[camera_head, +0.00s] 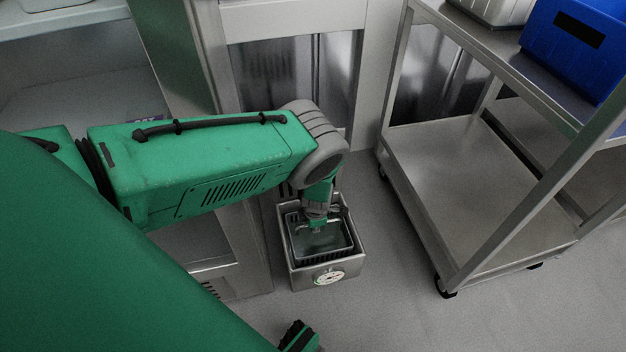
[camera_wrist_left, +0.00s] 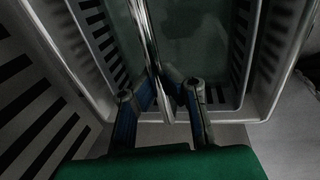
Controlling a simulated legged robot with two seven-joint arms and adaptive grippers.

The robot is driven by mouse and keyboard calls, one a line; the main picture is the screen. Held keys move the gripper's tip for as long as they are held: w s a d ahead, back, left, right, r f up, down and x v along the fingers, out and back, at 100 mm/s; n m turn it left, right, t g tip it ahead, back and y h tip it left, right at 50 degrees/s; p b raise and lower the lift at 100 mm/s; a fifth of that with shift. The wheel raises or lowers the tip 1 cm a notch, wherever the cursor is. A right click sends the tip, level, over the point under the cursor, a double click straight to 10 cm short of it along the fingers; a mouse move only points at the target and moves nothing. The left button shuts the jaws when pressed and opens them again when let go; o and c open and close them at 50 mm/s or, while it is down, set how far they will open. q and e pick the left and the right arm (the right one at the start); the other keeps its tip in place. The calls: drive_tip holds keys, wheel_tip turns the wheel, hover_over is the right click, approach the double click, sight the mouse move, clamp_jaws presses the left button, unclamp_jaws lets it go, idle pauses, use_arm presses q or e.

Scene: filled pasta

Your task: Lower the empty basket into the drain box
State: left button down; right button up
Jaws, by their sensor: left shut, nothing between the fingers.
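The drain box (camera_head: 304,278) is a small open steel box on the floor with a round dial on its front. The basket (camera_head: 335,243), a dark-rimmed metal one with slotted sides, sits inside the box walls, apparently empty. I cannot tell whether it rests on the bottom. The basket's slotted wall (camera_wrist_left: 101,40) and a shiny bar, likely its handle (camera_wrist_left: 148,40), show in the left wrist view. My left gripper (camera_head: 318,224) points down over the basket at the bar. Its fingers (camera_wrist_left: 165,92) are shut with nothing held.
A steel cart (camera_head: 440,160) stands at right, with a blue bin (camera_head: 575,45) on its top shelf. Cabinets (camera_head: 290,20) stand behind and left of the box. The floor (camera_head: 390,300) right and front of the box is clear.

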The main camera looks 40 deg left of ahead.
sight(312, 238)
use_arm(q)
drive_tip(key=shift+d+f, duration=0.1)
drive_tip(key=shift+f, duration=0.8)
drive_tip(key=shift+a+f, duration=0.25)
drive_tip(key=shift+f, duration=0.8)
drive_tip(key=shift+d+f, duration=0.1)
drive_tip(key=shift+f, duration=0.15)
drive_tip(key=shift+d, duration=0.1)
drive_tip(key=shift+f, duration=0.4)
drive_tip(key=c, duration=1.6)
unclamp_jaws()
drive_tip(key=shift+c, duration=0.2)
drive_tip(key=shift+r, duration=0.1)
